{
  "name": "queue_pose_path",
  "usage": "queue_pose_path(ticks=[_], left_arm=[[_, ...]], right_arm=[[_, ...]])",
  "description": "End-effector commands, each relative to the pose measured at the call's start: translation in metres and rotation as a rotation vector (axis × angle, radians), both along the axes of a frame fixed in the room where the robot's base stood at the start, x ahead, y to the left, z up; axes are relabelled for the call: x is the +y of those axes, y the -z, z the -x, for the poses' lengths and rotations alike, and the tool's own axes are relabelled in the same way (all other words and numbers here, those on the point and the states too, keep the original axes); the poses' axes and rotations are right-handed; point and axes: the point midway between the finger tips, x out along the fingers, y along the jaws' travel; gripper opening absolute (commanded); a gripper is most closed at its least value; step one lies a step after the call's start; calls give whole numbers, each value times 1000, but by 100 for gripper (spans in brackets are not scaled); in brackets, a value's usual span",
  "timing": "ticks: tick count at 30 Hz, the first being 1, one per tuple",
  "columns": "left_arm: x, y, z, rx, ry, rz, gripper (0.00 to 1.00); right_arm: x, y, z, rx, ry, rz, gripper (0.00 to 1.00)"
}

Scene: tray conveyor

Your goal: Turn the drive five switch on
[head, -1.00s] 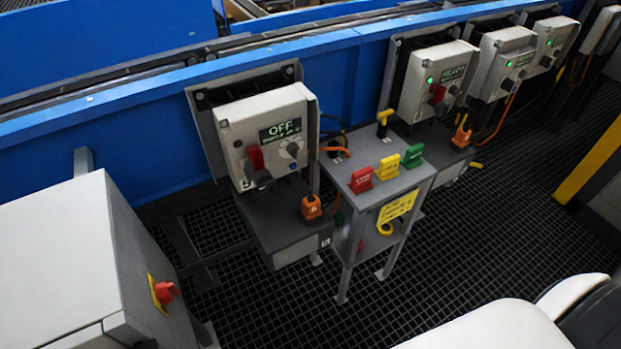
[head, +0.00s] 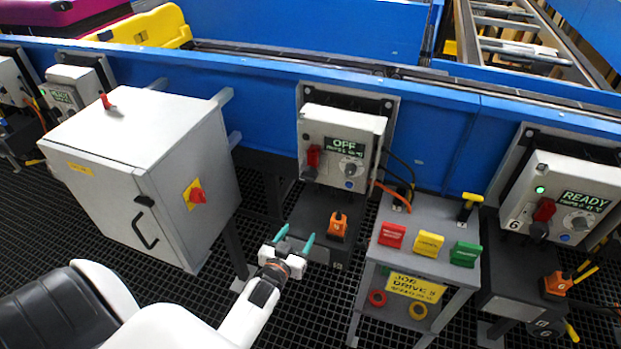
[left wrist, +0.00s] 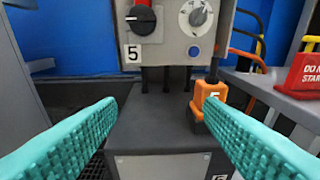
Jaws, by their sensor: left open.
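The drive five box (head: 342,140) is light grey, mounted on the blue conveyor side, and its display (head: 345,147) reads OFF. Its black switch knob (left wrist: 140,21) sits at the lower left of the front, above a "5" label. A red part (head: 313,155) is just above the knob; the top of the box is cut off in the left wrist view. A grey dial (left wrist: 195,18) and a blue button (left wrist: 194,51) are to the right. My left gripper (head: 294,238) is open and empty, in front of and below the box, apart from the knob.
An orange piece marked 5 (left wrist: 212,100) stands on the ledge under the box, near the right finger in the wrist view. A stand (head: 455,211) with red, yellow and green tags is on the right. A grey cabinet (head: 140,175) is on the left.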

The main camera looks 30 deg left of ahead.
Motion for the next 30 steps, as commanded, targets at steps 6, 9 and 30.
queue_pose_path(ticks=[6, 9, 30], left_arm=[[21, -73, -10, -158, -35, -32, 61], [23, -76, -19, -166, -36, -33, 61], [48, -75, -123, -162, -35, -33, 61]], right_arm=[[3, -4, -1, -2, 0, -5, 50], [8, -5, -1, -3, 1, -10, 50], [-1, -8, -1, -3, 2, 0, 50]])
